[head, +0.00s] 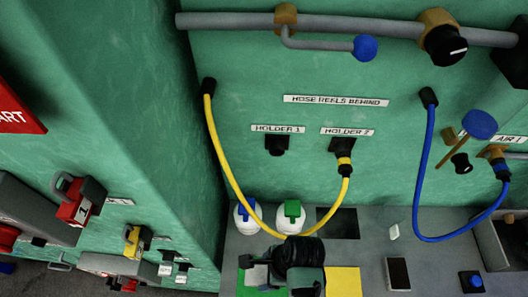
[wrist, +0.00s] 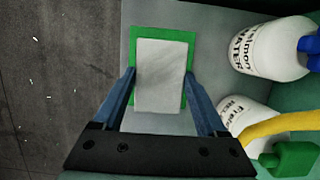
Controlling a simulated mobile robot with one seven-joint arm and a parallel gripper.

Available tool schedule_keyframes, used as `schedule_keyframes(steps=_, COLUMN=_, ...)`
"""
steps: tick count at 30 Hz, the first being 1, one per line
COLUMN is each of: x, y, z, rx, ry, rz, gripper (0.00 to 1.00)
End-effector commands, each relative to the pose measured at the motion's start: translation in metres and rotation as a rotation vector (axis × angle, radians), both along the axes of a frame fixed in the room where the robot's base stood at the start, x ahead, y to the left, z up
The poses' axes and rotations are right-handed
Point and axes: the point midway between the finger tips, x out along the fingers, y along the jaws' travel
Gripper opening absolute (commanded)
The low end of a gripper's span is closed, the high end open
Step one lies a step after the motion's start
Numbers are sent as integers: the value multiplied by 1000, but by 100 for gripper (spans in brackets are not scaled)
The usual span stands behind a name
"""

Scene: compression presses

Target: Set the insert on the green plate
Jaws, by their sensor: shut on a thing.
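The insert (wrist: 160,80) is a light grey rectangular block; it also shows in the head view (head: 258,275). My gripper (wrist: 160,74) is shut on it, one blue finger at each side. The green plate (wrist: 165,33) lies beneath the insert in the wrist view, its green showing along the far edge and both sides. The insert reaches slightly past the plate's near edge in this view. In the head view the plate (head: 245,285) is partly hidden by the insert and my gripper. I cannot tell whether the insert touches the plate.
A yellow plate (head: 343,282) lies to the right on the grey counter. Two white bottles, one blue-capped (head: 243,222) and one green-capped (head: 291,218), stand behind. A yellow hose (head: 222,150) hangs close to them. The counter edge drops to dark floor (wrist: 60,80) at left.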

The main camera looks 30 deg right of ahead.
Motion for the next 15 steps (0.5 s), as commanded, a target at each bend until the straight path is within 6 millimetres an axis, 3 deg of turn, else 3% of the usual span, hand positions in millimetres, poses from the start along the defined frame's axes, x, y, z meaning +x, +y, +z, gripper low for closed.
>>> schedule_keyframes(steps=9, x=1, y=0, z=-37, rx=0, ry=-2, rz=1, gripper=0)
schedule_keyframes(steps=15, x=2, y=-1, z=-46, rx=-2, ry=-4, rz=2, gripper=0)
